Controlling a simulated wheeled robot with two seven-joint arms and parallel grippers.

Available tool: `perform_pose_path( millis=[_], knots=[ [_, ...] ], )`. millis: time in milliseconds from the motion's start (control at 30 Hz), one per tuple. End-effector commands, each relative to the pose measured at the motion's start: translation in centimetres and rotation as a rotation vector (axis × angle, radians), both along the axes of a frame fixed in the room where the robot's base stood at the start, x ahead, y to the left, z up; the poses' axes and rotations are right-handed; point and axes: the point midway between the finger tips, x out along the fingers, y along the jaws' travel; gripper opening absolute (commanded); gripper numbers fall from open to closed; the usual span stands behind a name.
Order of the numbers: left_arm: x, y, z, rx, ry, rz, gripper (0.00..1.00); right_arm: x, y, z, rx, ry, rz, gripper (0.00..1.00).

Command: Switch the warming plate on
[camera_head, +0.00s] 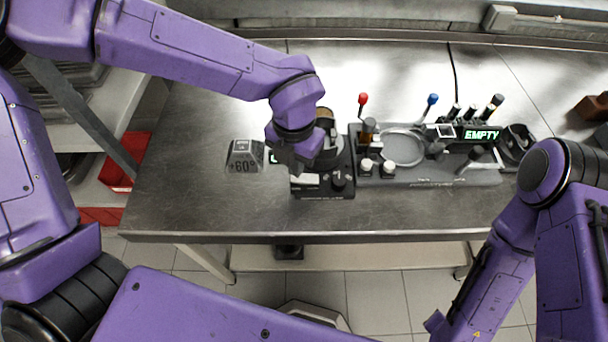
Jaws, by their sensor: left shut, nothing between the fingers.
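The warming plate (345,193) is a small black box near the front middle of the steel table. Its front top carries a dark round knob (338,182) and a pale patch that may be a switch or label (305,181). A dark cylindrical vessel stands on its rear part, partly covered by my arm. My left gripper (298,170) is shut and empty, pointing down over the left side of the plate, just behind the pale patch. I cannot tell whether it touches the plate. My right arm shows at the right, but its gripper is out of view.

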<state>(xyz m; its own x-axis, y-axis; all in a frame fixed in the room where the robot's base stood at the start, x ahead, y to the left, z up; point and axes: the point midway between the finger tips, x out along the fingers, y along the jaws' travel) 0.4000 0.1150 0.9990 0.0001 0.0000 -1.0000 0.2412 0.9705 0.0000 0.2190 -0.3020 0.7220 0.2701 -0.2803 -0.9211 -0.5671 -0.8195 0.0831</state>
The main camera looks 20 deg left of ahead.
Motion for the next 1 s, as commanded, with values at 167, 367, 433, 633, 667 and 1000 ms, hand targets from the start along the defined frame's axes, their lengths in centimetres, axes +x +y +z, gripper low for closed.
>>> perform_pose_path(
  millis=[167, 367, 433, 633, 667, 1000],
  knots=[
    [0.0, 0.0, 0.0, 0.0, 0.0, 0.0, 0.0, 0.0, 0.0, 0.0, 0.0, 0.0, 0.0, 0.43],
    [0.0, 0.0, -0.01, 0.0, 0.0, 0.0, 0.0, 0.0, 0.0, -0.01, 0.0, 0.0, 0.0, 0.43],
    [0.0, 0.0, -0.05, 0.0, 0.0, 0.0, 0.0, 0.0, -0.01, -0.04, 0.0, 0.0, 0.0, 0.43],
    [0.0, 0.0, -0.36, 0.0, 0.0, 0.0, 0.0, 0.0, 0.0, -0.25, 0.0, 0.0, 0.0, 0.43],
    [0.0, 0.0, -0.4, 0.0, 0.0, 0.0, 0.0, 0.0, -0.01, -0.28, 0.0, 0.0, 0.0, 0.43],
    [0.0, 0.0, -0.92, 0.0, 0.0, -0.001, 0.0, 0.01, 0.0, -0.63, 0.0, 0.0, 0.0, 0.43]
  ],
)
